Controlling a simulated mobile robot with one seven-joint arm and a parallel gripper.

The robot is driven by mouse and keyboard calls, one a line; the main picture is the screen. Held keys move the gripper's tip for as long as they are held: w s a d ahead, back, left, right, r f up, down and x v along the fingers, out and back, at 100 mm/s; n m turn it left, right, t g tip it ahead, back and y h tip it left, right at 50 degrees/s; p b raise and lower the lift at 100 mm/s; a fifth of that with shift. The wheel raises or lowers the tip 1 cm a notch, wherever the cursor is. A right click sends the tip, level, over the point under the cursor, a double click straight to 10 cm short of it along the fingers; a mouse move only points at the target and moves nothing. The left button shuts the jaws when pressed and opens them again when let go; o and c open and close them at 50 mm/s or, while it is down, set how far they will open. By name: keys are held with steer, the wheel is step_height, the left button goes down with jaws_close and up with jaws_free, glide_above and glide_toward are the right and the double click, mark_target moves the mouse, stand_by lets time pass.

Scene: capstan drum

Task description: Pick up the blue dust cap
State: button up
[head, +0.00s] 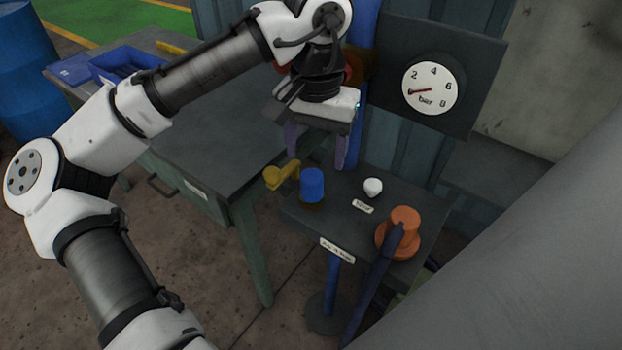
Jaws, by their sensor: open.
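The blue dust cap (312,184) is a short upright blue cylinder. It sits on the left part of a small dark stand top (335,215), with a brownish part visible at its foot. My gripper (316,160) points down with its two purplish fingers apart and nothing visible between them. The fingertips appear just above the cap in the picture, apart from it. How far they are from it in depth I cannot tell.
A yellow fitting (281,175) stands close left of the cap. A small white knob (373,187) and an orange stepped drum (403,230) with a dark blue bar are to the right. A gauge (431,88) is behind. The workbench (205,125) is mostly clear.

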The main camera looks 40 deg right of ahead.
mark_target(312, 175)
steer(key=shift+w+a+f+p, duration=0.15)
steer(key=shift+f+p, duration=0.1)
steer(key=shift+f, duration=1.45)
steer(key=shift+a+f+p, duration=0.15)
steer(key=shift+f+p, duration=0.05)
steer(key=shift+f, duration=1.45)
steer(key=c, duration=1)
steer(key=shift+r, duration=0.1)
